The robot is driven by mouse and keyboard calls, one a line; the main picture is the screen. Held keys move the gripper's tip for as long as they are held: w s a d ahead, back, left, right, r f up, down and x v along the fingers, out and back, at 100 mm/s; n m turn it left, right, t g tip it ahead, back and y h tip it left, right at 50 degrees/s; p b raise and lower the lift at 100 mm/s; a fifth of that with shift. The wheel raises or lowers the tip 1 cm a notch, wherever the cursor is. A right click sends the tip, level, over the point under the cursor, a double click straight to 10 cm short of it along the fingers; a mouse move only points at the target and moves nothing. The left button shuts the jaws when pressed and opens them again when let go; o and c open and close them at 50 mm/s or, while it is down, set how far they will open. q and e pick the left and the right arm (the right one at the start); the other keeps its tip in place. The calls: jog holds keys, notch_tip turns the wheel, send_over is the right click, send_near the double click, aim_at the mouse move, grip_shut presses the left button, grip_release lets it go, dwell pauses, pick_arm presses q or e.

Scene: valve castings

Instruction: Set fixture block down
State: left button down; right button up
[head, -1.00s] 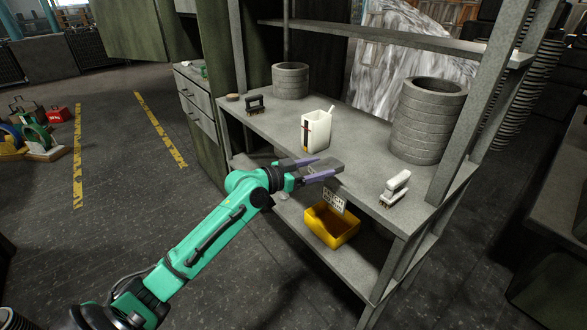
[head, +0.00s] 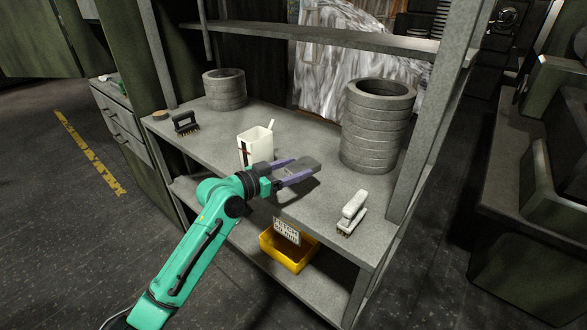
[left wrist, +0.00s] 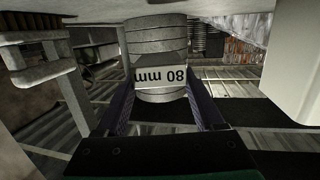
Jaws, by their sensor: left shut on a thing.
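The fixture block (head: 306,164) is a small grey block. My left gripper (head: 296,173), with purple fingers, is shut on it over the worktop of the grey shelf unit (head: 322,200). In the left wrist view, the block (left wrist: 160,60) sits between both fingers with an upside-down "80 mm" label facing the camera. My right gripper is not in view.
A white container (head: 250,147) stands left of the gripper. A tall stack of grey rings (head: 372,135) stands behind right, a shorter one (head: 224,92) at back left. A white-handled brush (head: 352,212) is at front right, a dark brush (head: 186,123) at left. A yellow bin (head: 288,252) sits below.

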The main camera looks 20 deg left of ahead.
aim_at(293, 196)
pick_arm(q)
notch_tip(293, 196, down, 6)
jog(key=b, duration=0.5)
jog(key=shift+a+r, duration=0.15)
jog(key=shift+r, duration=0.05)
jog(key=shift+w+f+b, duration=0.1)
jog(key=shift+f+b, duration=0.2)
jog(key=shift+f, duration=0.15)
jog(key=shift+f, duration=0.25)
grip_release()
jog(key=shift+f, duration=0.15)
jog(key=b+v, duration=0.4)
jog(key=v, duration=1)
jog(key=shift+s+r, duration=0.3)
jog(key=shift+s, duration=0.05)
jog(key=shift+a, duration=0.15)
